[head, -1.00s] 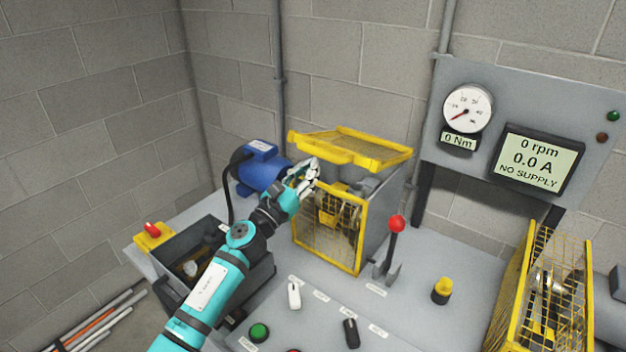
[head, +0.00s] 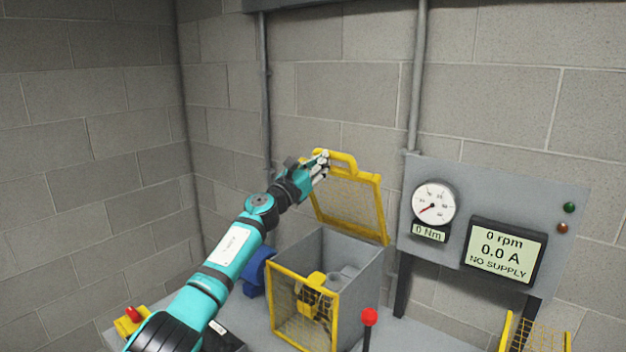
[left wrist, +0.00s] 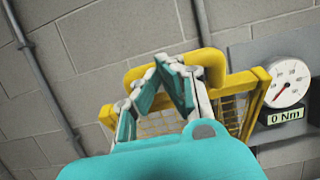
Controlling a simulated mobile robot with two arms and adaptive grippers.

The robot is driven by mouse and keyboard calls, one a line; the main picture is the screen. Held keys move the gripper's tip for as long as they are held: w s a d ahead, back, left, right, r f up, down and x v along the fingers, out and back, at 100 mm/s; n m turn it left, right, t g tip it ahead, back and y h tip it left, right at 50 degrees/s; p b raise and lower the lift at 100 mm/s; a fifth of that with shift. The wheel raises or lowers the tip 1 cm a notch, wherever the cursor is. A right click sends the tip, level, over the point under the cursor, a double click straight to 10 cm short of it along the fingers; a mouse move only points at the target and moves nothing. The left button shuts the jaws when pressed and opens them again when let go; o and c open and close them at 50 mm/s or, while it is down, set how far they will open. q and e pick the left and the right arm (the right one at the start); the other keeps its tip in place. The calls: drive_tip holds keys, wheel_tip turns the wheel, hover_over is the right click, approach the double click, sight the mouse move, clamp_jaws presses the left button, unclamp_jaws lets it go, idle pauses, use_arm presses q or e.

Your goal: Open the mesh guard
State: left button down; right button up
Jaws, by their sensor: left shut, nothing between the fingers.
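The yellow-framed mesh guard lid (head: 350,204) stands raised, near upright, at the back of a grey box (head: 360,275) with a yellow mesh front (head: 303,315). A yellow handle (head: 342,160) runs along the lid's upper edge. My left gripper (head: 322,163) is shut and empty, its fingers at the left end of that handle. In the left wrist view the closed fingers (left wrist: 172,68) overlap the yellow handle (left wrist: 209,58), with the lid mesh (left wrist: 165,124) behind. I cannot tell whether they touch it. My right gripper is not in view.
A blue motor (head: 257,270) sits left of the box, partly hidden by my arm. A red-knobbed lever (head: 369,318) stands in front. A panel with a dial (head: 433,203) and a screen (head: 505,252) is at right. Another yellow mesh guard (head: 538,336) shows at bottom right.

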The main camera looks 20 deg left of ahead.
use_arm(q)
drive_tip(key=shift+w+d+r+g+p, duration=0.15)
drive_tip(key=shift+w+d+r+g, duration=0.1)
drive_tip(key=shift+w+r, duration=0.3)
drive_tip(key=shift+w+d+r+g+p, duration=0.15)
drive_tip(key=shift+w+d+r, duration=0.05)
drive_tip(key=shift+w+r, duration=0.3)
drive_tip(key=shift+w+d+r+g+y, duration=0.1)
drive_tip(key=shift+w+d+g+y, duration=0.25)
drive_tip(key=shift+w, duration=0.5)
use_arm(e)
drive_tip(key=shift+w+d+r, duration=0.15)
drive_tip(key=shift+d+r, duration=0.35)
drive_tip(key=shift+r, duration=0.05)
